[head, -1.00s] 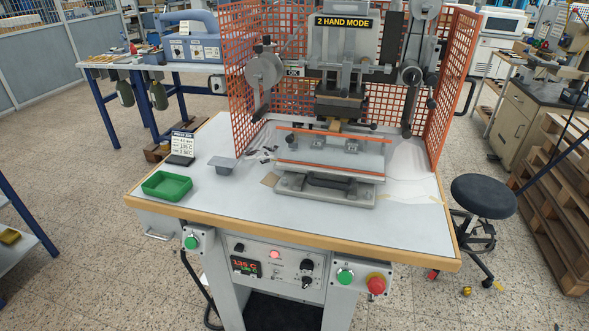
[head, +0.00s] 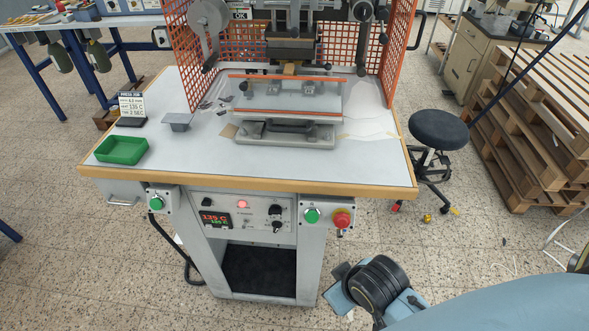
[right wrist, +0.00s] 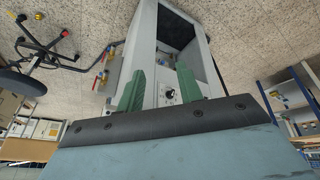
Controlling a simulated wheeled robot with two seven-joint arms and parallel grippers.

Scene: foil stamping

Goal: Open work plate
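The stamping head (head: 291,47) is above the back of the plate. My right gripper (right wrist: 160,82) shows two green fingers spread apart with nothing between them. It is low in front of the table, well away from the plate. In the head view my right arm is at the bottom right, and its fingertips are not clear. My left gripper is in neither current view.
An orange mesh guard (head: 345,62) surrounds the press at the sides and back. Buttons line the table's front. A black stool (head: 439,130) and pallets (head: 525,140) stand at right.

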